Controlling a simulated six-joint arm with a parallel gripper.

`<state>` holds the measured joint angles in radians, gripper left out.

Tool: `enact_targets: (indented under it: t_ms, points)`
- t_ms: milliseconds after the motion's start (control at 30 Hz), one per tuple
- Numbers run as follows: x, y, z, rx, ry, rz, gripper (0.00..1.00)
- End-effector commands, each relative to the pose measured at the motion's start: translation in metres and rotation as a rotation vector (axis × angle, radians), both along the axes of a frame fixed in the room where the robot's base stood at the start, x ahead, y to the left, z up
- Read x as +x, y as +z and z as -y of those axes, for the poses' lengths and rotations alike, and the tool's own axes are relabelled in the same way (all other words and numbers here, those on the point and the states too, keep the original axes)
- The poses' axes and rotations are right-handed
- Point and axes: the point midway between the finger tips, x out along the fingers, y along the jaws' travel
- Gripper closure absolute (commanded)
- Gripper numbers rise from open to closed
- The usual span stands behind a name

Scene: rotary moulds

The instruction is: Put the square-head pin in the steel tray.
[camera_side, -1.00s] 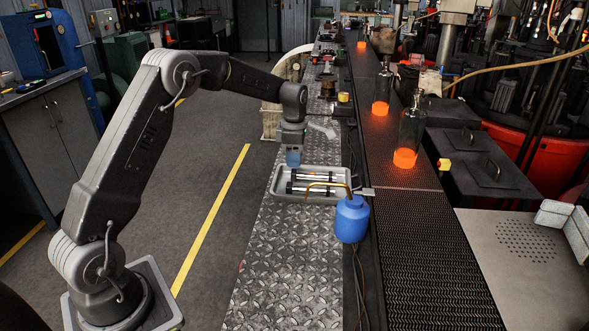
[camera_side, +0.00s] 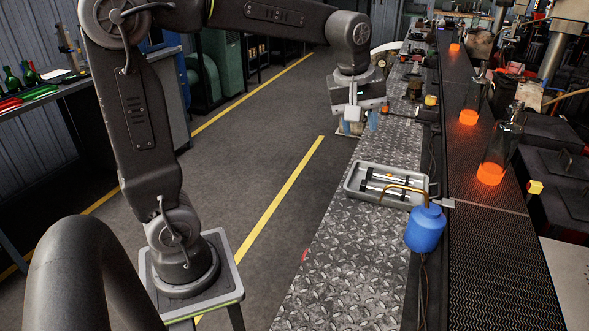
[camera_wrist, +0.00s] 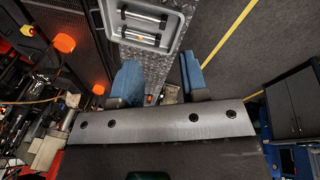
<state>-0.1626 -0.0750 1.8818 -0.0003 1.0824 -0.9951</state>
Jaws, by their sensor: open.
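The steel tray (camera_side: 359,193) lies on the diamond-plate bench. In the wrist view the tray (camera_wrist: 108,22) is at the top. Rod-like parts with black ends (camera_wrist: 143,15) lie in it. I cannot tell whether one is the square-head pin, and I cannot make out a square head elsewhere. My gripper (camera_side: 361,123) is beyond the tray, raised and apart from it. In the wrist view its blue fingers (camera_wrist: 160,77) are spread wide, with nothing held between them.
A blue can (camera_side: 425,230) with a brass spout stands beside the tray, its spout reaching over the rim. A dark conveyor (camera_side: 486,235) with glowing bottles (camera_side: 490,172) runs to the right. The near part of the bench (camera_side: 345,265) is clear.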

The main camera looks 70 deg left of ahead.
Motion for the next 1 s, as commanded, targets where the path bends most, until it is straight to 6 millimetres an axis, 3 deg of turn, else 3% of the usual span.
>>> enact_targets:
  t_ms: [33,200,400,600,1000]
  points:
    - [-0.025,0.005,0.012,0.036,-0.135,0.030,0.60]
    - [-0.094,-0.002,0.040,0.177,-0.580,0.111,0.60]
    - [-0.148,-0.024,0.056,0.324,-0.953,0.173,0.60]
    - [-0.164,-0.035,0.060,0.384,-1.088,0.193,0.60]
    - [-0.164,-0.035,0.060,0.385,-1.090,0.192,0.60]
